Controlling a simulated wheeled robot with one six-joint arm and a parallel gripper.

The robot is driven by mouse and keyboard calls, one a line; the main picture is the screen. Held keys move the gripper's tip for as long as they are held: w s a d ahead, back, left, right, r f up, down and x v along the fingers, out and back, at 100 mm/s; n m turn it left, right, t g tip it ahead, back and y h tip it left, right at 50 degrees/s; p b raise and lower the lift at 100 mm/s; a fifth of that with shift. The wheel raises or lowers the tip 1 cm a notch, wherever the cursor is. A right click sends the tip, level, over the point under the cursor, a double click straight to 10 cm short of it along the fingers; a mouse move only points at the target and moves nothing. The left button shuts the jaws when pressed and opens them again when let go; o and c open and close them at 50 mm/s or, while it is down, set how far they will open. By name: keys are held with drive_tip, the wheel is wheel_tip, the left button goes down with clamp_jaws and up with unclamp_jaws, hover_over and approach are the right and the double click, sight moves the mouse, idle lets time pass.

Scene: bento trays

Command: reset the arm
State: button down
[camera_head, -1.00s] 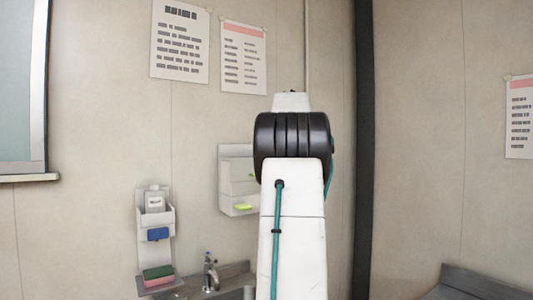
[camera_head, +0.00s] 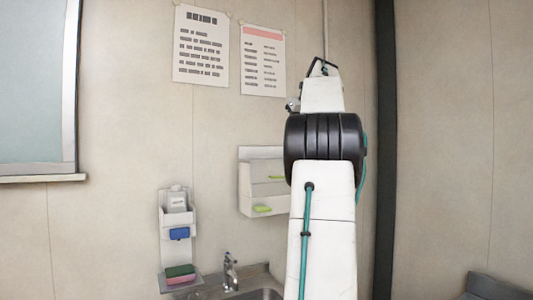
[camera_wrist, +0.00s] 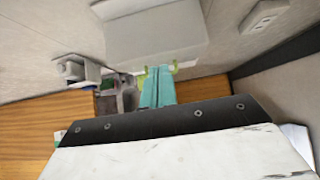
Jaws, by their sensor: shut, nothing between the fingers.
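My white arm (camera_head: 325,230) stands upright right of centre in the head view, with a black ribbed joint and a teal cable. A short white upper link with a dark bracket shows above the joint. My gripper (camera_wrist: 158,86) is in the wrist view, its teal fingers side by side, shut and empty. In the head view I cannot make out the fingers.
A metal sink with a tap (camera_head: 230,270) is at the lower left. A wall rack (camera_head: 177,222) holds a bottle and sponges, and a pale wall shelf (camera_head: 252,180) hangs beside my arm. A dark post (camera_head: 386,150) stands right of my arm.

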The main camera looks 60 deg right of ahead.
wheel_tip(320, 180, down, 8)
drive_tip(key=n+g+y, duration=0.1)
drive_tip(key=n, duration=0.7)
drive_tip(key=w+a+f+n+g+y, duration=0.1)
drive_tip(key=w+a+f+n, duration=0.1)
drive_tip(key=a+f+n, duration=0.45)
drive_tip(key=w+a+f+n+g+y, duration=0.1)
drive_tip(key=a+f+n, duration=0.25)
drive_tip(key=a, duration=0.65)
drive_tip(key=w+a+f+n+g+y, duration=0.1)
drive_tip(key=w+a+f+n, duration=0.1)
drive_tip(key=a+f+n, duration=0.35)
drive_tip(key=s+a+f+n, duration=0.5)
drive_tip(key=a+n, duration=0.1)
drive_tip(key=a, duration=0.6)
drive_tip(key=s+a+f+n+g, duration=0.1)
drive_tip(key=s+a+f+n, duration=0.4)
drive_tip(key=a, duration=0.7)
drive_tip(key=s+a+f+n+g, duration=0.1)
drive_tip(key=s+a+f+n, duration=0.4)
drive_tip(key=a, duration=0.8)
drive_tip(key=n, duration=0.3)
drive_tip(key=shift+s+f+y, duration=0.15)
drive_tip(key=shift+f+y, duration=0.15)
drive_tip(key=shift+f, duration=0.05)
